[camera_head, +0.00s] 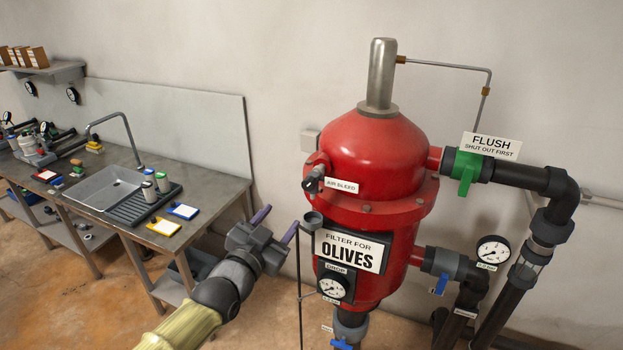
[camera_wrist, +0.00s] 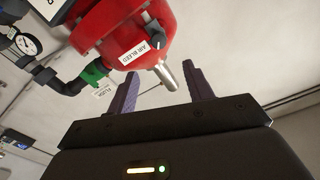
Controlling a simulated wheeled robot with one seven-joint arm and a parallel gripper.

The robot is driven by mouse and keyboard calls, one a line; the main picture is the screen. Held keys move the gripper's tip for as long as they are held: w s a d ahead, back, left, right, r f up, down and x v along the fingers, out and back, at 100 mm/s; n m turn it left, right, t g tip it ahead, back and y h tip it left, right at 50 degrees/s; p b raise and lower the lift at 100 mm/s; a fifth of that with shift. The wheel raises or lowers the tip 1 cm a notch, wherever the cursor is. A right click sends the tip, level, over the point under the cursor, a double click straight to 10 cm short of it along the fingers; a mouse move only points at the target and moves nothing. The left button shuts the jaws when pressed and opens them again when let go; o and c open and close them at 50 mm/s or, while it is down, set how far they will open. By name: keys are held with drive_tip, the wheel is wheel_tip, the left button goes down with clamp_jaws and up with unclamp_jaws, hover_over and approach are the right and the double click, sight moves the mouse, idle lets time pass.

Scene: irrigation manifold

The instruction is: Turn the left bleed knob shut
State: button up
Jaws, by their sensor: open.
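The red filter tank (camera_head: 375,150) carries a label "AIR BLEED" (camera_head: 341,186). A small dark bleed knob (camera_head: 314,180) sits on a fitting just left of that label. In the wrist view the tank (camera_wrist: 105,25) shows at the top, with the label (camera_wrist: 131,53) and the small dark knob (camera_wrist: 152,24) beside it. My gripper (camera_head: 281,218) is open and empty, with two purple fingers apart. It is left of the tank and lower than the knob in the head view, touching nothing that I can see. The fingers also show in the wrist view (camera_wrist: 160,78). The knob's exact angle is too small to tell.
A small dark cup (camera_head: 313,218) on a thin pipe stands between my gripper and the tank. The "OLIVES" sign (camera_head: 350,253) and a gauge (camera_head: 333,289) are on the tank's front. A green flush valve (camera_head: 467,172) is at right. A sink bench (camera_head: 110,240) stands at left.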

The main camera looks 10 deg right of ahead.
sight(307, 186)
drive_tip(key=shift+w+d, duration=0.1)
drive_tip(key=p+x, duration=0.4)
drive_tip(key=x, duration=1.2)
drive_tip(key=shift+w+d, duration=0.1)
drive_tip(key=shift+w, duration=0.05)
drive_tip(key=shift+w+d+f, duration=0.15)
drive_tip(key=shift+w+d, duration=0.1)
drive_tip(key=shift+w, duration=0.15)
drive_tip(key=c, duration=1)
